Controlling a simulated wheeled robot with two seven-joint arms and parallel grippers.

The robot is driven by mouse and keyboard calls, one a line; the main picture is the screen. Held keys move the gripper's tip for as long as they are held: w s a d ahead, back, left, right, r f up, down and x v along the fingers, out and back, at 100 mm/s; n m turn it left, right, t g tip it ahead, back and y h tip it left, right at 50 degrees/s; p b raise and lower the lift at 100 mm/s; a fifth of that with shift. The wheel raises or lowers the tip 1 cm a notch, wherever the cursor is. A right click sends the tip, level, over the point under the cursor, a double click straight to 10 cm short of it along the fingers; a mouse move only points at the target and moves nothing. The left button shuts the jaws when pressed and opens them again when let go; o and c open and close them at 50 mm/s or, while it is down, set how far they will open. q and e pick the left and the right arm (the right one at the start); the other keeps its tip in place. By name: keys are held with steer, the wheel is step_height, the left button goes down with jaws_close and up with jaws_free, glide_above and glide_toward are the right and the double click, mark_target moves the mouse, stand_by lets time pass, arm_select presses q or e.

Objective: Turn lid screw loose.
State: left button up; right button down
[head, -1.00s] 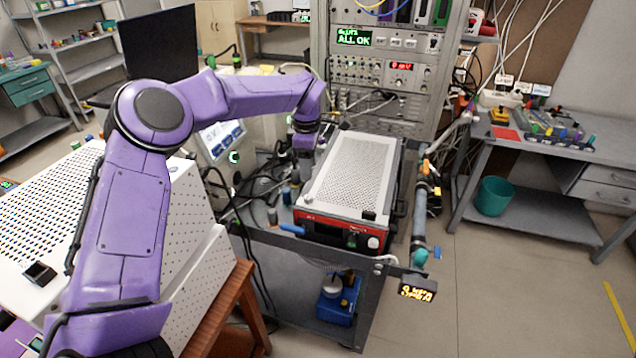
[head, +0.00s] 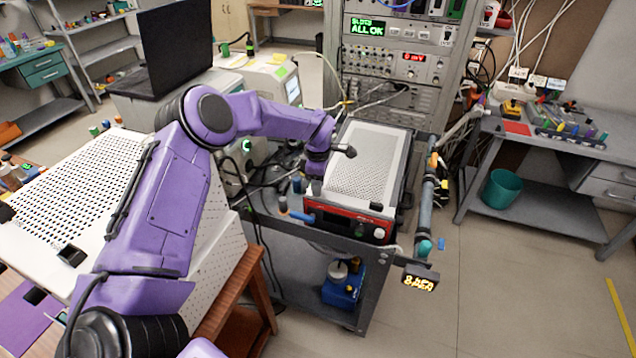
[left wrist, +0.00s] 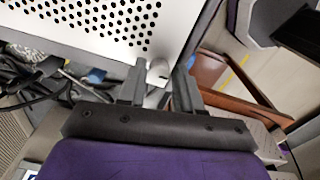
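The box with a perforated pale lid (head: 366,170) and a red front (head: 350,218) sits on the cart in the head view. My left gripper (head: 312,188) points down at the lid's left edge; its fingertips are hard to make out there. In the left wrist view, the lid (left wrist: 90,22) fills the upper left. A small silver screw-like piece (left wrist: 158,72) lies at its edge, between the two fingertips of my left gripper (left wrist: 159,82). The fingers stand apart, with narrow gaps beside the piece; I see no clear grip. My right gripper is not in view.
The grey cart (head: 305,275) carries cables and small bottles left of the box. A pipe (head: 427,200) runs along its right side. An instrument rack (head: 390,70) stands behind. A white perforated block (head: 75,185) lies left.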

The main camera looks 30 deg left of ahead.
arm_select(q)
jaws_close()
